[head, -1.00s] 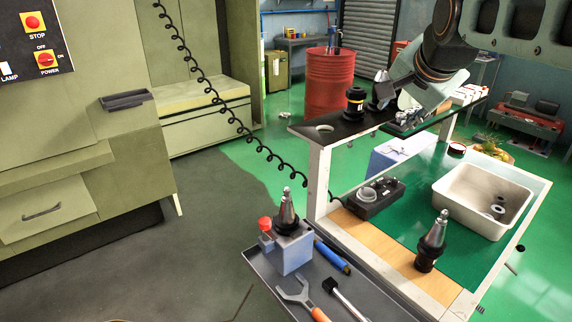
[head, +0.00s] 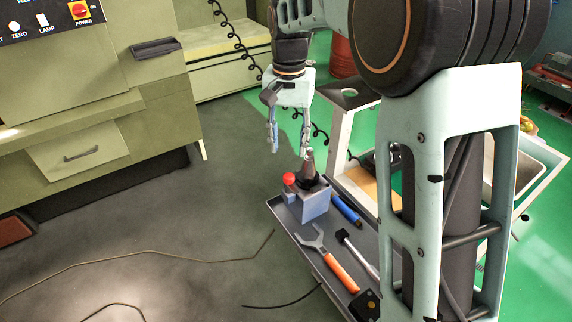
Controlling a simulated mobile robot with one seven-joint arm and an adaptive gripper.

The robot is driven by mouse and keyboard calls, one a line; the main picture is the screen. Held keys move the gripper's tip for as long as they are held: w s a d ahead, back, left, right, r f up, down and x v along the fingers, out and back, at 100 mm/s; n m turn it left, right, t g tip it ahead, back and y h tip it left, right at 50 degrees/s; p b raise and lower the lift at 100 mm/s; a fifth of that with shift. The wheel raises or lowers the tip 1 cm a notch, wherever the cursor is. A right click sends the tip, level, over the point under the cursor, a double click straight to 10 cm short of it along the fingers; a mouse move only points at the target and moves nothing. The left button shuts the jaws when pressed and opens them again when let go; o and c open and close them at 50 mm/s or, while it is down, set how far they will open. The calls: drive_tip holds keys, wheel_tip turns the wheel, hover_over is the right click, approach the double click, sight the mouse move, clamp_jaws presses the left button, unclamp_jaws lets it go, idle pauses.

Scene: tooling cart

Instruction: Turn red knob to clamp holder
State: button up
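The red knob (head: 289,179) sits on the left side of the clamping block (head: 315,207), a grey-blue block at the far end of the grey tray. A tool holder (head: 308,168) with a metal taper stands upright in the block's top. My gripper (head: 288,150) points down above and slightly left of the knob and holder. Its two fingers are apart with nothing seen between them. It appears clear of the knob, though the exact gap in depth cannot be told.
A blue-handled tool (head: 346,209), an orange-handled wrench (head: 338,268) and a small hammer-like tool (head: 357,252) lie on the tray (head: 287,212). My arm hides much of the workbench at right. The machine (head: 90,100) stands at left, with open floor between.

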sight(289, 175)
wheel_tip(289, 175, down, 10)
drive_tip(key=shift+r+p, duration=0.2)
drive_tip(key=shift+p, duration=0.1)
clamp_jaws()
